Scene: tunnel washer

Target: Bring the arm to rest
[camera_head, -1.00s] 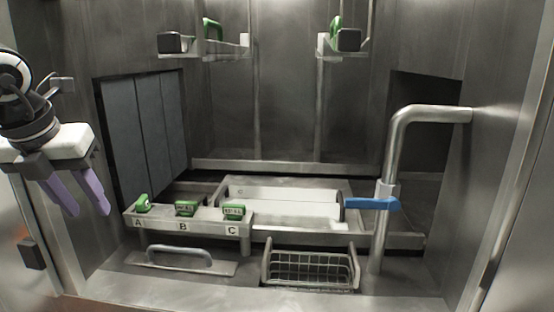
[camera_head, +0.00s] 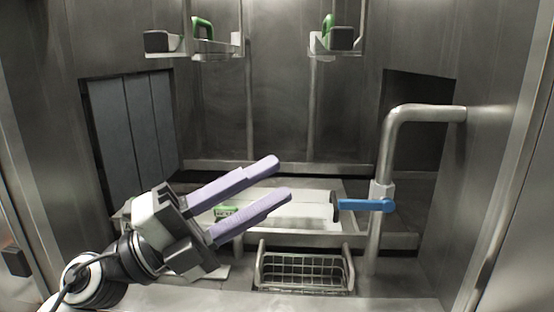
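My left gripper (camera_head: 279,178) reaches in from the lower left and points up and to the right. Its two purple fingers are apart, with nothing between them. It shows in front of the labelled ledge and the pale tray (camera_head: 312,215). It hides most of the ledge and the grey handle below it. One green tag (camera_head: 226,211) shows between the fingers, behind them. My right gripper is not in view.
A steel pipe (camera_head: 391,150) with a blue lever (camera_head: 366,205) stands at the right. A wire basket (camera_head: 304,272) sits at the front centre. Two brackets with green handles (camera_head: 203,27) (camera_head: 329,27) hang at the top. A slatted dark panel (camera_head: 130,130) is at the left.

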